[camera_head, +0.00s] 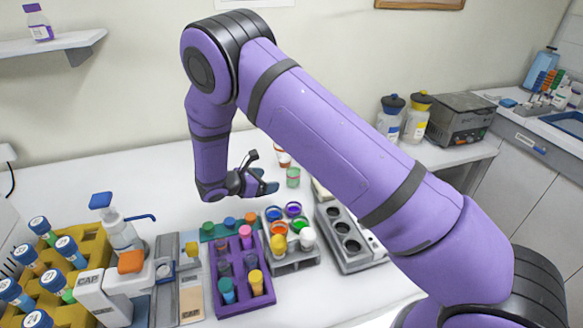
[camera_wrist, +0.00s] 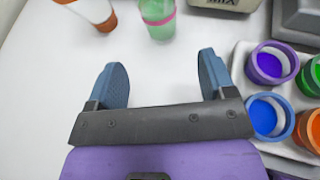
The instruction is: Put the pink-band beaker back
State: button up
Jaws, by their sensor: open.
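The pink-band beaker (camera_wrist: 158,20) stands on the white table, greenish and translucent with a pink band, at the top of the wrist view and partly cut off. In the head view the small greenish beaker (camera_head: 293,177) stands just right of my gripper (camera_head: 262,173). In the wrist view my gripper (camera_wrist: 161,72) is open and empty, its two blue fingertips wide apart. The beaker lies beyond the fingertips, roughly in line with the gap and not between them.
An orange-and-white beaker (camera_wrist: 95,12) stands left of the pink-band one. A grey rack (camera_head: 291,262) with colored cups, a purple rack (camera_head: 240,307) and a grey block with round holes (camera_head: 367,266) stand in front. The table left of my gripper is clear.

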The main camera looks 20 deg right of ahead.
jog(key=shift+r, duration=0.45)
jog(key=s+d+r+m+g+y, duration=0.15)
jog(key=s+d+r+m, duration=0.25)
jog(key=r, duration=0.5)
jog(key=s+d+r+m+g+y, duration=0.1)
jog(key=s+d+r+m+y, duration=0.3)
jog(key=r, duration=0.5)
jog(key=s+d+r+m+g+y, duration=0.15)
jog(key=s+d+r+m, duration=0.3)
jog(key=r, duration=0.45)
jog(key=s+d+r+m+t+y, duration=0.1)
jog(key=s+r+m+y, duration=0.1)
jog(key=s, duration=0.6)
jog(key=s+d+r+m+t+y, duration=0.1)
jog(key=s+r+m, duration=0.3)
jog(key=s, duration=0.4)
jog(key=s+d+r+m+t+y, duration=0.2)
jog(key=s+r+m, duration=0.1)
jog(key=s, duration=0.5)
jog(key=shift+s+d+r+m+t+y, duration=0.25)
jog(key=shift+s+r+m+t+y, duration=0.1)
jog(key=shift+r, duration=0.5)
